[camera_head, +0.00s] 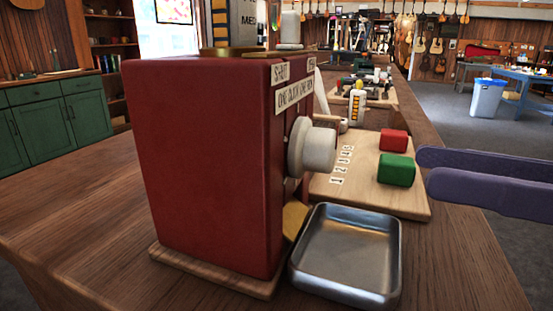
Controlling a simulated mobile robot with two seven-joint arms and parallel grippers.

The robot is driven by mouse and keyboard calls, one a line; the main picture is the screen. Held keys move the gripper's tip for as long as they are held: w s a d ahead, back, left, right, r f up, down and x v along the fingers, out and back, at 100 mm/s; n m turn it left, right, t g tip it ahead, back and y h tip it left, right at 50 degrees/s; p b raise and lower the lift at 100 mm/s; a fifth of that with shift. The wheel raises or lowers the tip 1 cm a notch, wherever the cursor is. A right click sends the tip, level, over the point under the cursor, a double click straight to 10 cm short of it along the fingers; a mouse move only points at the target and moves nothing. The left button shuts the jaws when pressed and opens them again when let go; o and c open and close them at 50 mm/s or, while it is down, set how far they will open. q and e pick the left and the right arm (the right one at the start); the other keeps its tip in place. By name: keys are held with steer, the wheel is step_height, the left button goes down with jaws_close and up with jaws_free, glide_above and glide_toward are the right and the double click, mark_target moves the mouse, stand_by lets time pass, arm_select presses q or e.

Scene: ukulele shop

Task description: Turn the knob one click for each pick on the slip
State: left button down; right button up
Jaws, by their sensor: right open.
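A dark red box-shaped dispenser (200,165) stands upright on a wooden base at the table's near edge. Its white round knob (318,150) sticks out of the right face. A pale label (293,95) above the knob seems to read "one click one pick". An empty metal tray (350,255) sits below the knob, by a yellowish chute (294,218). A white paper-like piece (320,95) shows partly behind the box; I cannot tell whether it is the slip. My right gripper (425,170) is open and empty, right of the knob and apart from it. My left gripper is not in view.
A wooden board (365,203) with small numbered tags (342,165) holds a red block (393,140) and a green block (396,169), close to my right fingertips. A white and yellow bottle (357,104) stands behind. The table right of the tray is clear.

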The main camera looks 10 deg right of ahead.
mark_target(316, 150)
steer(key=p+x, duration=0.2)
steer(key=x, duration=0.6)
steer(key=shift+w+a, duration=0.1)
steer(key=shift+w, duration=0.05)
steer(key=shift+c, duration=0.2)
steer(key=c, duration=1.1)
